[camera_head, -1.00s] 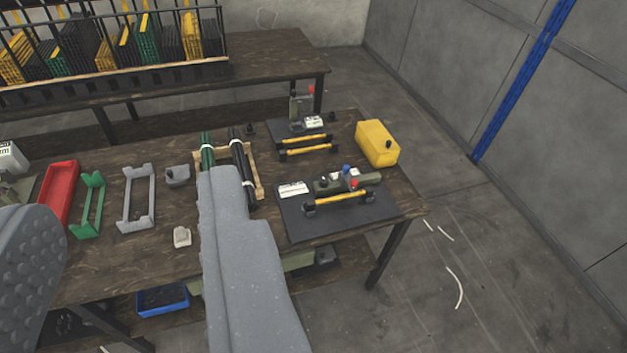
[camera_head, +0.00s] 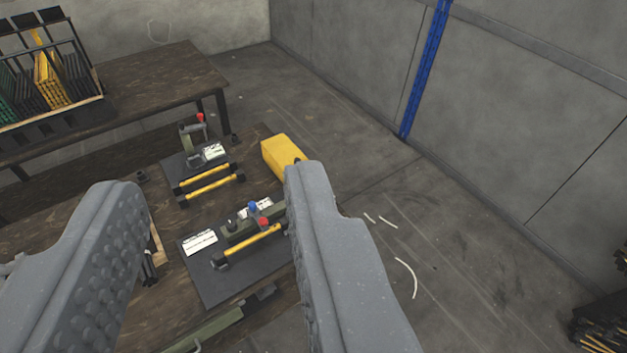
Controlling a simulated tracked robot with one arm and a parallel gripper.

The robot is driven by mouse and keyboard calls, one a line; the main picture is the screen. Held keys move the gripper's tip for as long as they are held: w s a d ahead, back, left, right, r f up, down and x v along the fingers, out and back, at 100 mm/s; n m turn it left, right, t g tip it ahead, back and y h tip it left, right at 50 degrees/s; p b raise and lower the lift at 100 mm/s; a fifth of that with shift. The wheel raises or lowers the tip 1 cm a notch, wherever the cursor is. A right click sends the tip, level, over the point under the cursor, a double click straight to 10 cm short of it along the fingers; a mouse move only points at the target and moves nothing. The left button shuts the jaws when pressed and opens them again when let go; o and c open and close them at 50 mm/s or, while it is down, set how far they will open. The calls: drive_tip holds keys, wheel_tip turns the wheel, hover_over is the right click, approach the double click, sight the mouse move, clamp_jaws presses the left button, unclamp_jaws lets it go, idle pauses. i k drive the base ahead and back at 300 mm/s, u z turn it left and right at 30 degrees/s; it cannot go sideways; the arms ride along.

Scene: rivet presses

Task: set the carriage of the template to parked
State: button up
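On the wooden bench, a black base plate (camera_head: 215,282) carries a green rail-like body (camera_head: 240,232) with a blue knob (camera_head: 253,207), a red knob (camera_head: 263,223), a yellow bar (camera_head: 252,243) and a white label (camera_head: 200,243). This looks like the template; which part is its carriage, and its setting, I cannot tell. My gripper (camera_head: 215,180) is open and empty, its two grey fingers wide apart. In the picture this fixture lies between the fingers, and the right finger covers its right end. No contact is visible.
Behind it stands a second fixture (camera_head: 205,175) with two yellow bars and a red-knobbed green upright. A yellow box (camera_head: 280,155) sits at the bench's right, partly behind the right finger. A rack of panels (camera_head: 45,85) stands on the rear bench. Open floor (camera_head: 450,240) lies right.

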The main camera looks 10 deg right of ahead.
sight(253, 214)
drive_tip(key=z, duration=0.25)
drive_tip(key=i, duration=1.3)
drive_tip(key=u, duration=0.5)
